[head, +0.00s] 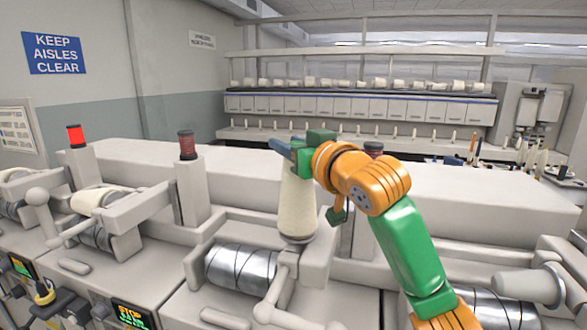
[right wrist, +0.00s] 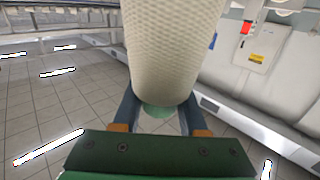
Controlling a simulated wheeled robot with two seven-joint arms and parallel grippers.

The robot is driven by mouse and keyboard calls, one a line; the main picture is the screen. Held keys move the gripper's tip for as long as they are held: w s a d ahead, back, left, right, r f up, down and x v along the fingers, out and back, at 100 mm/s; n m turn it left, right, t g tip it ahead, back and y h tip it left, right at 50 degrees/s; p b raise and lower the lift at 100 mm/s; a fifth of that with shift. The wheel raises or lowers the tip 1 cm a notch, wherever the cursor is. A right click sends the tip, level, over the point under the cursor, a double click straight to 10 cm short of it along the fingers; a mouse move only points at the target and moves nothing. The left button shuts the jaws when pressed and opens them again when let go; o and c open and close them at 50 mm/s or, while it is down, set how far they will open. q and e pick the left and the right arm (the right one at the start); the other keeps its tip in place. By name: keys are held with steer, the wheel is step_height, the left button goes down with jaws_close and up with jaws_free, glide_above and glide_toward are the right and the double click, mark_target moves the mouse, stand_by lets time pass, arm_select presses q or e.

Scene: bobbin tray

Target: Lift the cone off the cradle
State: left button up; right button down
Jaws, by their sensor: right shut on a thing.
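The cream yarn cone (head: 297,205) is upright in the head view, just behind and right of a silver grooved drum (head: 241,268). Its wide end is low, near the cradle arm (head: 283,275); I cannot tell whether they touch. My right gripper (head: 284,147) is at the narrow top of the cone, shut on it. In the right wrist view the cone (right wrist: 172,45) fills the upper middle, with its green tip between the two dark fingers (right wrist: 158,112). My left gripper is not in view.
Neighbouring winding stations stand on both sides, with a cone (head: 95,199) at the left and an empty cone-shaped holder (head: 530,286) at the right. A long machine (head: 360,108) lines the back.

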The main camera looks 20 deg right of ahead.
step_height(320, 180, up, 11)
steer(key=p, duration=0.3)
steer(key=shift+r, duration=0.2)
steer(key=shift+f, duration=0.1)
